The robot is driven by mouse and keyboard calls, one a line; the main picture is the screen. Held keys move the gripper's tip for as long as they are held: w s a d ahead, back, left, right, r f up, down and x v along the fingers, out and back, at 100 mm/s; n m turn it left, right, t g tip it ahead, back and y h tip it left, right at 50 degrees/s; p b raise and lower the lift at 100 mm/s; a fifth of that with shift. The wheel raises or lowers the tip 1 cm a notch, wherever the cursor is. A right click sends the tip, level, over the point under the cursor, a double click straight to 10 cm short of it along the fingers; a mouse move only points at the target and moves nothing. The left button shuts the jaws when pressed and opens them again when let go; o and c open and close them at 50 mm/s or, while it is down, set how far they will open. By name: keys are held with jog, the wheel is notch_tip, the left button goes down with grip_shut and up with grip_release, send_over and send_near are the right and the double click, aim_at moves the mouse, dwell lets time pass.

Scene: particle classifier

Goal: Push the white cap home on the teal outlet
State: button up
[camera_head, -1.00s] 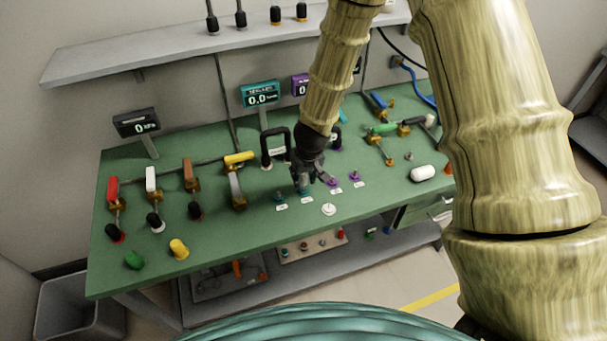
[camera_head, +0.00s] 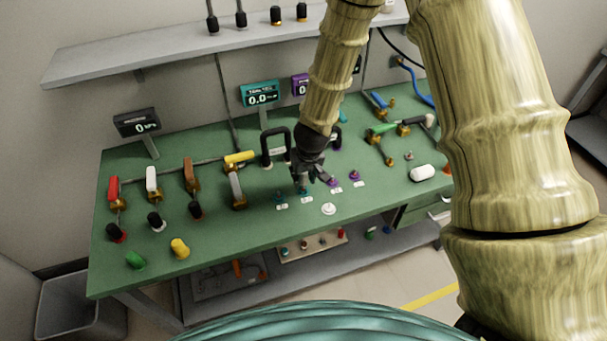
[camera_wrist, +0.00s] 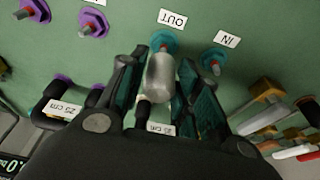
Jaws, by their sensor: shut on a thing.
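My gripper (camera_wrist: 165,100) is shut on a pale grey-white cylindrical cap (camera_wrist: 159,80), with one dark finger on each side. The cap's far end is at the teal outlet (camera_wrist: 163,41) beside the OUT label (camera_wrist: 172,19), and it hides part of the outlet's stub. I cannot tell how far the cap sits on the stub. In the head view my gripper (camera_head: 305,180) points down over the teal outlet, and the cap is mostly hidden by the fingers.
A second teal port (camera_wrist: 214,60), labelled IN, is close by. Purple ports (camera_wrist: 93,22) stand on the other side. A white disc (camera_head: 328,209) lies in front on the green bench (camera_head: 260,235). A black handle (camera_head: 275,147) and brass valves (camera_head: 237,200) stand nearby.

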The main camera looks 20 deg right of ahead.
aim_at(304, 179)
jog(key=shift+f+b, duration=0.95)
jog(key=shift+f, duration=0.8)
jog(key=o, duration=1)
jog(key=v, duration=1.2)
dwell(0.4)
